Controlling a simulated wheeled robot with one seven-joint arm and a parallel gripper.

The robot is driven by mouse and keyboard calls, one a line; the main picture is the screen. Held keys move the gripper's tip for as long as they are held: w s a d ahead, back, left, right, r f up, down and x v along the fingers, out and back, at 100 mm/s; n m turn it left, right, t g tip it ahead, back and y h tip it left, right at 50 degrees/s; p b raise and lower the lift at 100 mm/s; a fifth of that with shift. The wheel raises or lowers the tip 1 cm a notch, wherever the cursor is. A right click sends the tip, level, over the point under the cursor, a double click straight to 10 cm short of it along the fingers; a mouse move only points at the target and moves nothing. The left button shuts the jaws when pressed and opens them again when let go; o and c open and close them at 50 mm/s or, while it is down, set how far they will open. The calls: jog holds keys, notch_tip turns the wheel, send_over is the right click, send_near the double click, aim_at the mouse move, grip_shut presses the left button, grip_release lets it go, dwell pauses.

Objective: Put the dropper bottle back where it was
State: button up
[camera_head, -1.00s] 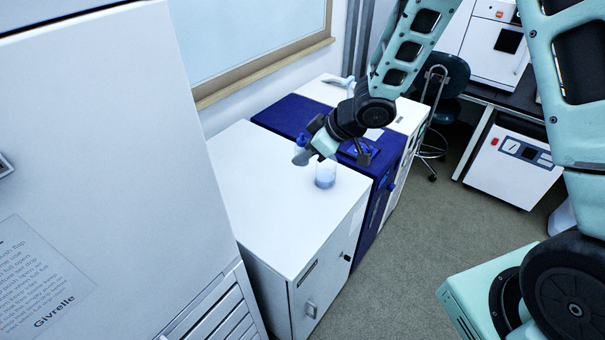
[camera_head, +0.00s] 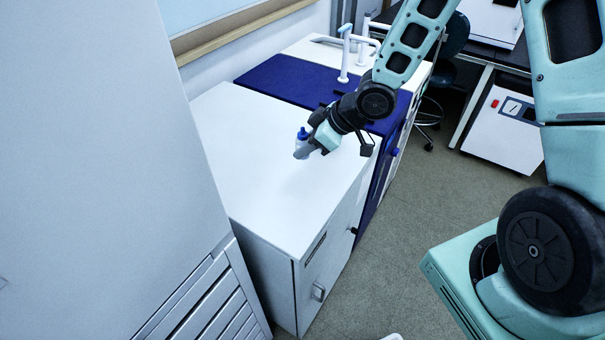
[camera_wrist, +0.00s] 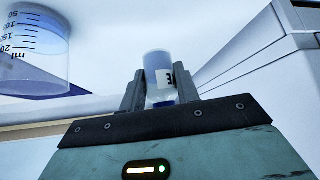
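The dropper bottle (camera_head: 301,147) has a blue cap and sits at my gripper (camera_head: 314,150) over the white cabinet top. In the wrist view the bottle (camera_wrist: 159,77) is between the two fingers of my gripper (camera_wrist: 159,88), which are shut on it. Its blue cap points down in that picture, where the scene appears inverted; it is roughly upright in the head view. I cannot tell whether its base touches the surface. A graduated beaker with bluish liquid (camera_wrist: 33,55) is at the upper left of the wrist view, apart from the bottle. The beaker is hidden in the head view.
The white cabinet top (camera_head: 265,205) is otherwise clear. A dark blue unit (camera_head: 285,75) adjoins behind it, with white taps (camera_head: 346,55) beyond. A tall white cabinet (camera_head: 100,170) stands close on the left. A wall and window ledge (camera_head: 225,30) bound the back.

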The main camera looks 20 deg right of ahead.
jog(key=shift+f, duration=3.6)
jog(key=shift+f, duration=0.15)
jog(key=o, duration=0.5)
jog(key=shift+o, duration=0.2)
